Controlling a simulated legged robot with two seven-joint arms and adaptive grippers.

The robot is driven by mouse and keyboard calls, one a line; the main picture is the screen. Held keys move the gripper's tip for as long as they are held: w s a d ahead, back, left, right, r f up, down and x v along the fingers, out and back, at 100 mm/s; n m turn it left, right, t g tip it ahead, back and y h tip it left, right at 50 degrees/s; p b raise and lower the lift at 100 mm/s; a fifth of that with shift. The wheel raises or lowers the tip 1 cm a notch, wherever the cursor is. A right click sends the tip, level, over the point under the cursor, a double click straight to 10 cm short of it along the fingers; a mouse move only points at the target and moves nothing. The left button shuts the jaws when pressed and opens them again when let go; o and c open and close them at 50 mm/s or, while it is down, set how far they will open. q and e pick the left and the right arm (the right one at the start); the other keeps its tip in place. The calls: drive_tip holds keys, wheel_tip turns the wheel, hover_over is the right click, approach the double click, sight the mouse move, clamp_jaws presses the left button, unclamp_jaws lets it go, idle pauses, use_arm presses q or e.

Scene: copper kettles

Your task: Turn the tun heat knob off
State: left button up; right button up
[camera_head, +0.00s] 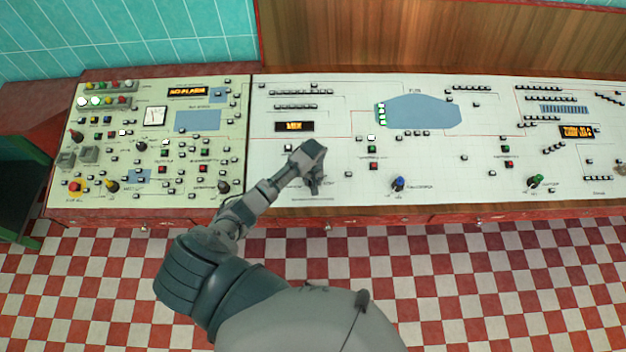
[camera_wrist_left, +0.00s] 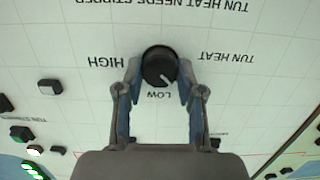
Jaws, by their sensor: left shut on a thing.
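The tun heat knob (camera_wrist_left: 160,67) is a round black knob with a white pointer line on the pale panel. It shows in the left wrist view, with HIGH printed to its left, LOW just below and TUN HEAT to its right. The pointer line slants toward the lower right of that picture. My left gripper (camera_wrist_left: 160,80) has one finger on each side of the knob and is shut on it. In the head view my left gripper (camera_head: 317,187) is at the panel's front part and hides the knob. My right gripper is in neither view.
The long white control panel (camera_head: 340,95) carries a blue knob (camera_head: 398,184) and a green knob (camera_head: 535,181) to the right. A cream panel (camera_head: 100,150) with several buttons and a red stop button (camera_head: 75,186) is at the left.

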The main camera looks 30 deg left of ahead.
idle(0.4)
use_arm(q)
drive_tip(key=o, duration=1.1)
drive_tip(key=shift+o, duration=0.2)
wheel_tip(320, 180, up, 12)
drive_tip(key=shift+s, duration=0.15)
drive_tip(key=shift+s+d+f, duration=0.1)
drive_tip(key=shift+d+f, duration=0.05)
drive_tip(key=shift+f, duration=0.05)
